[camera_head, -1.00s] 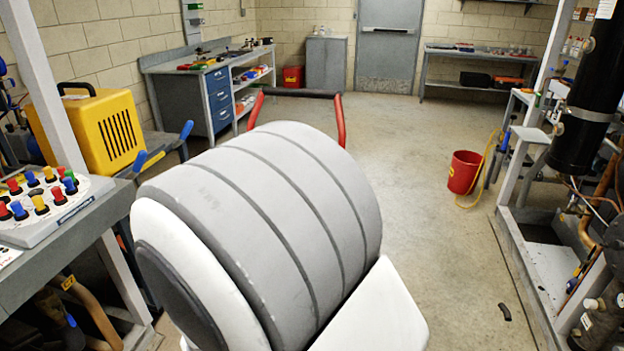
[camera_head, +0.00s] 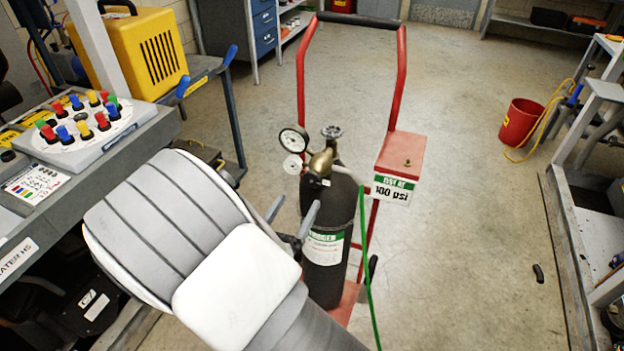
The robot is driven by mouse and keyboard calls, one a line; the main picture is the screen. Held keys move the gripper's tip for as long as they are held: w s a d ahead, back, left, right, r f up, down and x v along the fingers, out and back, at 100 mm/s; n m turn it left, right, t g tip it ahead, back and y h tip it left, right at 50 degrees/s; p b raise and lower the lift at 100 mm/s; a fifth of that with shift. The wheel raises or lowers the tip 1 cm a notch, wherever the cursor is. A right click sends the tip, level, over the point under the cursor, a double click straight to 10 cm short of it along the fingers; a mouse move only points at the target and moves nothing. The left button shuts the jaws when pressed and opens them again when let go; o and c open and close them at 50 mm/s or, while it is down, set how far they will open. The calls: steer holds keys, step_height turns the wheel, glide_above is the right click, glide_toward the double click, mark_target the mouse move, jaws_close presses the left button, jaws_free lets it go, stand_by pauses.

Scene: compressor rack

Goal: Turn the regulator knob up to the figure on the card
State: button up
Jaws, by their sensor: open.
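A dark gas cylinder (camera_head: 326,265) stands upright on a red hand cart (camera_head: 399,100). On its top sits a brass regulator (camera_head: 322,162) with two round white gauges, a larger upper one (camera_head: 293,140) and a smaller lower one (camera_head: 293,164). The needle reading is too small to tell. A dark knob (camera_head: 315,181) appears at the regulator's lower front.
A green hose (camera_head: 366,265) hangs at the cylinder's right. A grey bench with a colored-knob panel (camera_head: 82,124) and a yellow case (camera_head: 135,55) are at left. A red bucket (camera_head: 520,122) and a metal frame (camera_head: 572,250) stand at right. The floor between cart and bucket is clear.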

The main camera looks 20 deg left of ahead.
mark_target(311, 180)
steer(key=w, duration=0.6)
steer(key=w+b, duration=0.1)
steer(key=w, duration=0.2)
steer(key=shift+w+d, duration=0.4)
steer(key=shift+c, duration=0.3)
steer(key=c, duration=1.3)
steer(key=shift+m+b, duration=0.7)
steer(key=shift+m, duration=0.7)
steer(key=o, duration=1.4)
steer(key=shift+c, duration=0.2)
steer(key=s+a+p, duration=0.1)
steer(key=s+p, duration=0.1)
steer(key=s, duration=1.5)
steer(key=shift+s+a, duration=0.15)
steer(key=shift+s, duration=0.1)
